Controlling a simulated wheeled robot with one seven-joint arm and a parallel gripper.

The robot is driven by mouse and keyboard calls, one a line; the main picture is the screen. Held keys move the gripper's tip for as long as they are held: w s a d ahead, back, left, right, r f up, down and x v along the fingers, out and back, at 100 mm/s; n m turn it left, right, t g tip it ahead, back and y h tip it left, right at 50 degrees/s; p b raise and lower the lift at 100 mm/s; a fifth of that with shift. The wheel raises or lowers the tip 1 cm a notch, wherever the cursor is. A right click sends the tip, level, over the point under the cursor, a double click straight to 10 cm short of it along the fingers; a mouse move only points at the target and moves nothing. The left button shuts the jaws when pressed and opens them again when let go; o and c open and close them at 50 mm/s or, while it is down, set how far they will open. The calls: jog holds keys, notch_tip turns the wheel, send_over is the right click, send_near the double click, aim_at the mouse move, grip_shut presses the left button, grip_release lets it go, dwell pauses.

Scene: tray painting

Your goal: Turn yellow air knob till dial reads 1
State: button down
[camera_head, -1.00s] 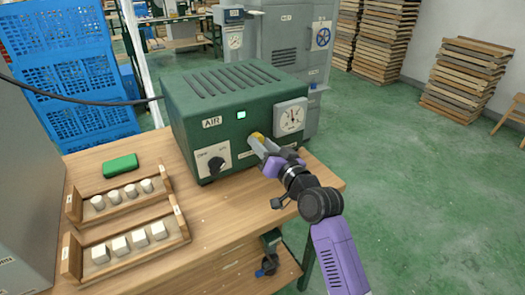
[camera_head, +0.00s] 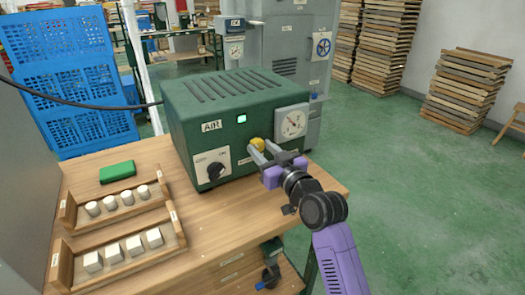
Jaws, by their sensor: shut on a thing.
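The green air unit (camera_head: 240,95) stands on the wooden table, with an AIR label on its front. The yellow knob (camera_head: 257,143) sits on its front, right of the middle, and is partly hidden by my gripper's fingers. My gripper (camera_head: 260,150) is at the front of the unit, its two fingers closed on the yellow knob. The round white dial (camera_head: 293,122) is at the unit's right end. Its needle shows, but its numbers are too small to read.
A black selector knob (camera_head: 215,170) is on a white plate at the unit's lower left. Wooden trays with white pieces (camera_head: 165,222) and a green block (camera_head: 118,171) lie to the left. Grey cabinets (camera_head: 290,40) stand behind.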

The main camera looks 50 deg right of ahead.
jog(key=shift+f, duration=0.15)
jog(key=c, duration=0.9)
grip_release()
jog(key=v, duration=0.7)
jog(key=shift+s, duration=0.4)
jog(key=shift+a, duration=0.1)
